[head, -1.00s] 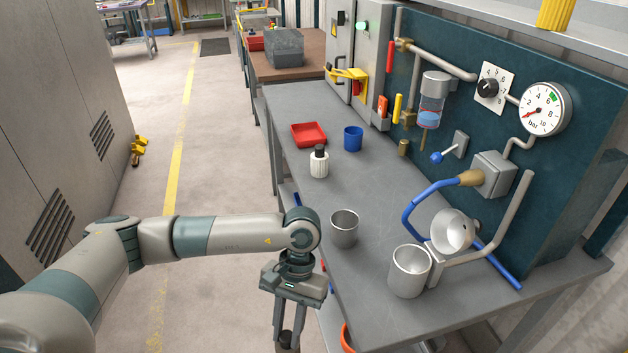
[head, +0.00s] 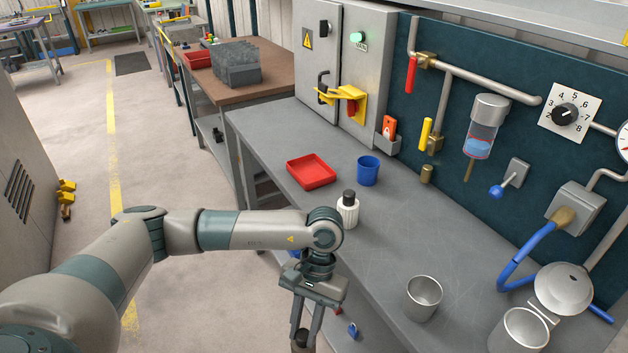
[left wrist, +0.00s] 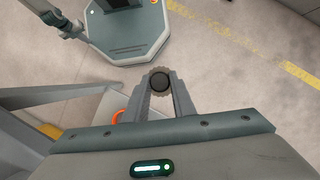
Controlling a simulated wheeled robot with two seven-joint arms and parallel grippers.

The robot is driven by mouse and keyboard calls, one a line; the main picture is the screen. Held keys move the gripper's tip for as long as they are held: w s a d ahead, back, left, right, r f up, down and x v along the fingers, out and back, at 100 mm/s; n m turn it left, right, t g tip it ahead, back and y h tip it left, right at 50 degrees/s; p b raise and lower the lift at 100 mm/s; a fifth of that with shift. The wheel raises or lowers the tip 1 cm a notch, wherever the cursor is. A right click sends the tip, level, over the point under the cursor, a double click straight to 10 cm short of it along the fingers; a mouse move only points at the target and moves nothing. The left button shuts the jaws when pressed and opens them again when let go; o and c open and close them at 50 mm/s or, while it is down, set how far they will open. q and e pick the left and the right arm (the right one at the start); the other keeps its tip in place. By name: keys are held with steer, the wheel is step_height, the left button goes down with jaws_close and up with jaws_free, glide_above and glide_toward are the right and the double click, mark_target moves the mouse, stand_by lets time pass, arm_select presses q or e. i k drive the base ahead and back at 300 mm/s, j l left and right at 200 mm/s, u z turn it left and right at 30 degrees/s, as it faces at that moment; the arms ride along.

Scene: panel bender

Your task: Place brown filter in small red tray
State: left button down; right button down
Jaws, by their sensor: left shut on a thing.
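My left gripper (head: 308,335) hangs beside the near long edge of the grey bench, below its top. In the left wrist view its fingers (left wrist: 159,88) are shut on the brown filter (left wrist: 159,81), a round ribbed grey-brown piece with a black cap. In the head view the filter shows only as a dark bit at the bottom edge. The small red tray (head: 311,171) lies empty on the bench, farther back than the gripper. My right gripper is not in view.
Metal cups (head: 423,298) stand nearer. A panel with pipes rises behind. Another red tray (head: 198,58) sits on the brown table.

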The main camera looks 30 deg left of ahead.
mark_target(311, 175)
steer(key=i+j+z, duration=0.15)
steer(key=j, duration=0.35)
steer(key=i+j+z, duration=0.15)
steer(key=j, duration=0.35)
steer(key=j+z, duration=0.15)
steer(key=j, duration=0.35)
steer(key=i+j, duration=0.1)
steer(key=j, duration=0.65)
